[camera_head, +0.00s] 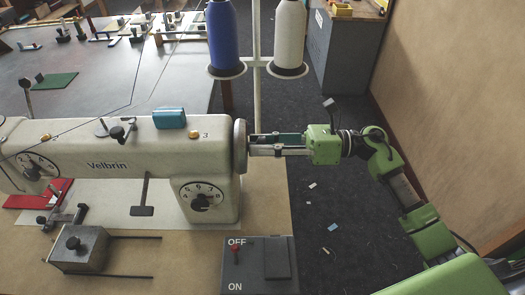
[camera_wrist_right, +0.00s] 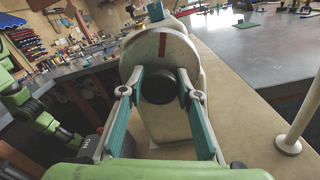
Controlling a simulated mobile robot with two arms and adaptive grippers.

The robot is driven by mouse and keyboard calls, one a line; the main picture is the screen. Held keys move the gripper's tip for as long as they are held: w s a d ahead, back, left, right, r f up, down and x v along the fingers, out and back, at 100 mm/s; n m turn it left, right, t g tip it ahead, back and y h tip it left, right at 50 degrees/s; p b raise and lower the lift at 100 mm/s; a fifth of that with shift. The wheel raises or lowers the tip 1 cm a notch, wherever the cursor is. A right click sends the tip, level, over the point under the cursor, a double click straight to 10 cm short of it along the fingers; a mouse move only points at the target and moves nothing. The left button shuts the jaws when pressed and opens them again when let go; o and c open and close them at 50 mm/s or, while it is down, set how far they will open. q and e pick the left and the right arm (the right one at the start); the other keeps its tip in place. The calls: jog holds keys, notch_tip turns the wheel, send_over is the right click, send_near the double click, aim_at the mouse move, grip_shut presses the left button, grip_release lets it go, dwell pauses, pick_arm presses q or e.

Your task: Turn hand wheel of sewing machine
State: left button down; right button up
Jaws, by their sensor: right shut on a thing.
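The cream sewing machine (camera_head: 120,150) stands on the wooden table in the head view, with "Velbrin" on its arm. Its hand wheel (camera_head: 240,147) is at the right end, seen edge-on. In the right wrist view the wheel (camera_wrist_right: 160,52) is a cream disc with a red mark near the top and a dark central hub (camera_wrist_right: 158,86). My right gripper (camera_head: 252,146) reaches in from the right, level with the wheel. Its teal-padded fingers (camera_wrist_right: 160,88) lie on either side of the hub, shut on it. My left gripper does not show clearly in either view.
Blue (camera_head: 222,35) and white (camera_head: 289,35) thread cones stand on a stand behind the wheel. An OFF/ON switch box (camera_head: 259,266) is at the table's front. A teal block (camera_head: 169,118) sits on the machine. Open floor lies to the right, before a wall.

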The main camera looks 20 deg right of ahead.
jog(key=shift+m, duration=1)
jog(key=m, duration=0.3)
jog(key=shift+w+m, duration=0.15)
jog(key=shift+m, duration=0.15)
jog(key=m, duration=0.2)
jog(key=shift+m, duration=0.4)
jog(key=m+p, duration=0.1)
jog(key=m, duration=0.2)
jog(key=shift+d+m, duration=0.1)
jog(key=shift+m, duration=0.2)
jog(key=m+p, duration=0.1)
jog(key=m, duration=0.2)
jog(key=shift+m+p, duration=0.3)
jog(key=shift+p, duration=0.05)
jog(key=m+p, duration=0.1)
jog(key=m, duration=0.2)
jog(key=shift+f+m+p, duration=0.1)
jog(key=shift+m+p, duration=0.3)
jog(key=m+p, duration=0.2)
jog(key=m, duration=0.2)
jog(key=shift+f+m, duration=0.15)
jog(key=shift+m, duration=0.25)
jog(key=shift+f+m+p, duration=0.15)
jog(key=shift+m+p, duration=0.45)
jog(key=shift+m, duration=0.3)
